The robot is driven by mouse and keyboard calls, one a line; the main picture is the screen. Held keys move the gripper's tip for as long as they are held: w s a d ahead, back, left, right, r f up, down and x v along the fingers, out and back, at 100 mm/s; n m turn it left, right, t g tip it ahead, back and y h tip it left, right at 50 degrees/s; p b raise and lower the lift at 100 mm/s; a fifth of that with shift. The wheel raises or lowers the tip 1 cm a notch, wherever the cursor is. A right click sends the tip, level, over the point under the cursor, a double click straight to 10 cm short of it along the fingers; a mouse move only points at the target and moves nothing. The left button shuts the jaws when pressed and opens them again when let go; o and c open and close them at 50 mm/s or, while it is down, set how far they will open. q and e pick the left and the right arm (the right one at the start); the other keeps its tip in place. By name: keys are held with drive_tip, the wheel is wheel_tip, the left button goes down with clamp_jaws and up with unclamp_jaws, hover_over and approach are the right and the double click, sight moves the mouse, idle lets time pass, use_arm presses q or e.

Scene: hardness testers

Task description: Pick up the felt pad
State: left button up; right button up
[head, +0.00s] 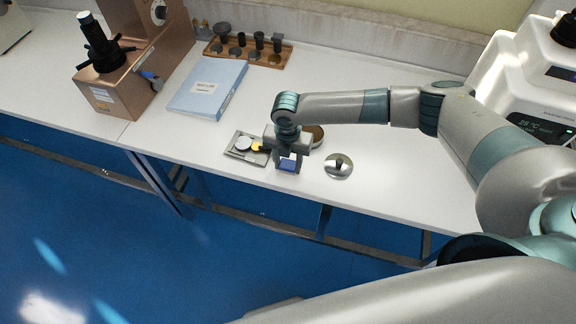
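My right gripper (288,165) reaches in from the right and points down near the front edge of the white table. A small blue piece (288,163), which may be the felt pad, shows at its fingertips. I cannot tell whether the fingers are closed on it or only around or above it. A small grey tray (233,151) lies just left of the gripper with a pale round disc (244,143) and a small yellow piece (257,146). The gripper hides part of the tray's right side. My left gripper is not in view.
A brown round piece (317,134) is partly hidden behind my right gripper. A shiny round disc with a dark knob (338,165) lies right of it. A blue binder (207,88), copper-coloured tester (130,75), wooden rack (270,58) and white machine (520,75) stand farther off.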

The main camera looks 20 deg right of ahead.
sight(289, 165)
drive_tip(key=c, duration=0.5)
drive_tip(key=shift+o, duration=0.2)
drive_tip(key=shift+r+b, duration=0.3)
drive_tip(key=shift+r, duration=0.1)
drive_tip(key=r+b, duration=0.1)
drive_tip(key=r, duration=0.2)
drive_tip(key=shift+d+r+b, duration=0.15)
drive_tip(key=shift+d+b, duration=0.05)
drive_tip(key=shift+b, duration=0.15)
drive_tip(key=s+d+r+b, duration=0.3)
drive_tip(key=s+d+r, duration=0.3)
drive_tip(key=d, duration=0.3)
drive_tip(key=shift+s+d+r, duration=0.2)
drive_tip(key=shift+s+r, duration=0.05)
drive_tip(key=shift+r, duration=0.2)
drive_tip(key=o, duration=0.4)
drive_tip(key=c, duration=0.3)
